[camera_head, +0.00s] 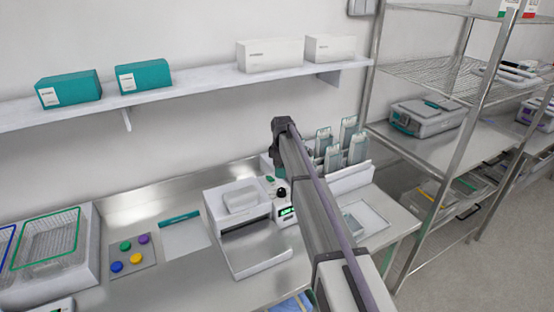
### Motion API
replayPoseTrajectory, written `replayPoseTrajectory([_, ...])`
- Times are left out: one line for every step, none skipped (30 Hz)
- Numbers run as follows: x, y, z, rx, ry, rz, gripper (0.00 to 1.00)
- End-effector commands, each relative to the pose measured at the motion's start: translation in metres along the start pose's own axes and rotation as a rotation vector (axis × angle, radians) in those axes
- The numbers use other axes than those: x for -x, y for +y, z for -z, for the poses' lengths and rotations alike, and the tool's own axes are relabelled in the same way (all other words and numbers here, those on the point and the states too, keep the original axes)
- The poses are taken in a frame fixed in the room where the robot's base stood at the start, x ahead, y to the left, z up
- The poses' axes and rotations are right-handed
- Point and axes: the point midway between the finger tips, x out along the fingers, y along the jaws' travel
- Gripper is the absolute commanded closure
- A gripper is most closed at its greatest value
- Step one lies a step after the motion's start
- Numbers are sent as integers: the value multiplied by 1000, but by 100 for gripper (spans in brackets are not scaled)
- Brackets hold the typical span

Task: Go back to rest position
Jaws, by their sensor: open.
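My arm reaches from the lower right up over the bench. My gripper (277,158) is the small dark part at its far end, in front of the wall and above the back of the bench. It is open. Its fingertips are small and partly lost against the things behind, and I see nothing held in it.
Below the arm stands a white device (247,249) with a green display. Teal-and-clear packs (356,148) stand in a rack on the right. Baskets (47,240) and coloured buttons (125,246) are on the left. A wall shelf (185,88) holds boxes. A metal rack (466,120) stands right.

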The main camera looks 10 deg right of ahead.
Motion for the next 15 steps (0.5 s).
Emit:
replayPoseTrajectory([0,0,0,-38,0,0,33])
replayPoseTrajectory([0,0,0,-81,0,0,33])
replayPoseTrajectory([0,-3,-1,-162,0,0,33])
replayPoseTrajectory([0,-13,-4,-239,0,0,33])
replayPoseTrajectory([0,-31,-10,-332,0,0,33])
replayPoseTrajectory([-4,-64,-21,-474,-1,0,33])
replayPoseTrajectory([-10,-92,-30,-577,-1,0,33])
replayPoseTrajectory([-18,-119,-39,-675,-1,0,33])
replayPoseTrajectory([-27,-154,-51,-798,-1,0,33])
replayPoseTrajectory([-35,-181,-60,-882,-1,0,33])
replayPoseTrajectory([-42,-208,-69,-961,-1,0,33])
replayPoseTrajectory([-53,-244,-81,-1057,-1,0,33])
replayPoseTrajectory([-61,-270,-89,-1119,-1,-1,33])
replayPoseTrajectory([-68,-293,-97,-1172,-1,-1,33])
replayPoseTrajectory([-78,-322,-106,-1224,-1,-1,33])
